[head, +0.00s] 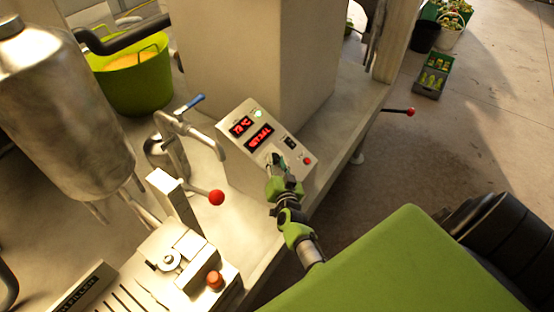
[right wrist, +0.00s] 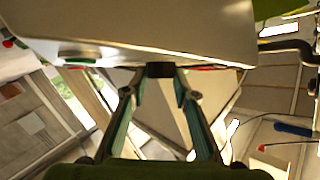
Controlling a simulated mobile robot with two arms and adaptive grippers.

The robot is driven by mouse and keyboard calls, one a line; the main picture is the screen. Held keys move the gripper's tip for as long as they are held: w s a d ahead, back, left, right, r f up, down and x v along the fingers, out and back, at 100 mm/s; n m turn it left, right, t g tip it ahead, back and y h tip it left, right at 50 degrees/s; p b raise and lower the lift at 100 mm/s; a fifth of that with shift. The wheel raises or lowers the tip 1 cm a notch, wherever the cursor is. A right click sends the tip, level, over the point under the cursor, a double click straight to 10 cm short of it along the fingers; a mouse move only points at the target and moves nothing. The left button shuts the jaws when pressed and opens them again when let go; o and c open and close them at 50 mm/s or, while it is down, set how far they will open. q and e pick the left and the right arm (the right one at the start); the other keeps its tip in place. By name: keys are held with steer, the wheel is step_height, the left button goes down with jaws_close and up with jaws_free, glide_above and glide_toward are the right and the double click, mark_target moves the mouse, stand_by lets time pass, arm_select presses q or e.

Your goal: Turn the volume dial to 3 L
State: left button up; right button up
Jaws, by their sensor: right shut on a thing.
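The control panel (head: 266,146) is a slanted pale box with two red displays, in the middle of the head view. The upper display (head: 242,126) seems to read a temperature. The lower display (head: 259,137) shows red characters too small to read surely. My right gripper (head: 275,160) is at the panel's lower front, below the lower display. In the right wrist view its two fingers close on a small black dial (right wrist: 160,70) on the panel face. In the head view the gripper hides the dial. My left gripper is not in view.
A green light (head: 258,113), a black switch (head: 291,142) and a red button (head: 307,160) are on the panel. Left stand a red-knobbed lever (head: 216,197), a blue-handled tap (head: 190,104) and a steel tank (head: 60,110). A green tub (head: 140,85) is behind.

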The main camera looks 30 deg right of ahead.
stand_by(0.4)
steer(key=o, duration=1.1)
steer(key=shift+d, duration=0.1)
